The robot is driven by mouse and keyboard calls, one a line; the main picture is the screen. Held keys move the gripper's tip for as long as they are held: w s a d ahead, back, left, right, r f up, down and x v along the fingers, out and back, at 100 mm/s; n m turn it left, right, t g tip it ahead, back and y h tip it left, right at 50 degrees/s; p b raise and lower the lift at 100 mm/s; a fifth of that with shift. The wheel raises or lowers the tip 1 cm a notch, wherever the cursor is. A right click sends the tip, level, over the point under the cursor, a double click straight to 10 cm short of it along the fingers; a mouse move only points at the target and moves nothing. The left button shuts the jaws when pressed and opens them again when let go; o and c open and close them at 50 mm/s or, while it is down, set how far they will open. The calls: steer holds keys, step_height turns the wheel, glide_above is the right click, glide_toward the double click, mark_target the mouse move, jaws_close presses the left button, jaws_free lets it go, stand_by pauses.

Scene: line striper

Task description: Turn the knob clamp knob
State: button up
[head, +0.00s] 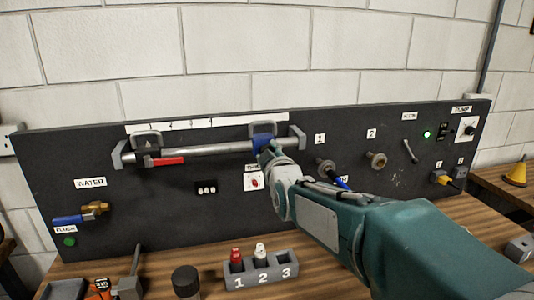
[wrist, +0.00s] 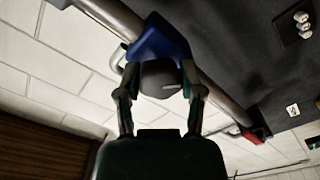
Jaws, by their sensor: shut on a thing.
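The clamp (head: 263,138) is a blue block on the grey rail (head: 215,148) at the top of the black panel, near the rail's right end. It also shows in the wrist view as a blue body (wrist: 157,40). Its dark round knob (wrist: 161,80) carries a light pointer line. My gripper (wrist: 158,76) has one finger on each side of the knob and is shut on it. In the head view my gripper (head: 268,156) reaches the clamp from the lower right and hides the knob.
A red-handled clamp (head: 167,160) sits on the rail's left part. Below my arm stands a grey numbered holder (head: 262,280) with red and white items. A dark cylinder (head: 185,281) is left of it. Panel fittings lie right of my arm.

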steer(key=shift+f, duration=0.4)
steer(key=o, duration=1.2)
steer(key=shift+w, duration=0.1)
steer(key=shift+r, duration=0.2)
steer(key=v, duration=1.2)
